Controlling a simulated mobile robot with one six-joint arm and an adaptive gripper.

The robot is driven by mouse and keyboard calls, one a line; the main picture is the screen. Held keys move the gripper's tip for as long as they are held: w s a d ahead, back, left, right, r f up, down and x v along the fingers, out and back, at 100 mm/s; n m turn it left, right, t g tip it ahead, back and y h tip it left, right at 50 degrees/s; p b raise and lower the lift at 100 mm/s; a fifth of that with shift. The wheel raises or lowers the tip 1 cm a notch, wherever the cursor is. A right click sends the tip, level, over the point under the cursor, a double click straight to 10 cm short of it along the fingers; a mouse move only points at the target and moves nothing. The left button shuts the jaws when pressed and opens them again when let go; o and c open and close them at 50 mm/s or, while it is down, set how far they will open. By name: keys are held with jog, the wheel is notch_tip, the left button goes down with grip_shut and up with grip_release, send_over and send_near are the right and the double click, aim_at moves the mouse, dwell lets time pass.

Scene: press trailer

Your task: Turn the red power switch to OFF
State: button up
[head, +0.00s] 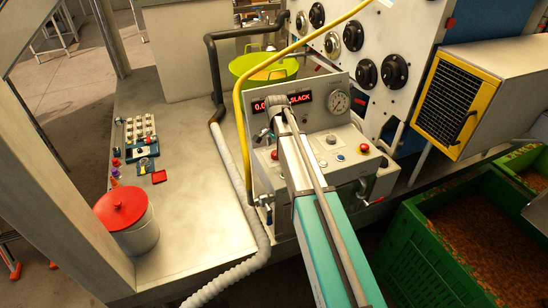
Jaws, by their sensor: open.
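My arm reaches up from the bottom of the head view over the grey control console (262,184). My gripper (275,106) is at its far end, small and partly hidden by the arm, in front of the red display; it is open and I see nothing held in it. I cannot tell for sure which control is the red power switch.
Black dials (366,73) cover the white panel behind the console. A yellow pipe (240,130) and a pale hose (232,180) run left of the console. A red-lidded can (122,208) stands on the bench. Green crates (405,232) stand at right. The bench middle is clear.

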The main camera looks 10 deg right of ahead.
jog(key=shift+f+b, duration=0.9)
jog(key=shift+f, duration=0.3)
jog(key=shift+c, duration=0.3)
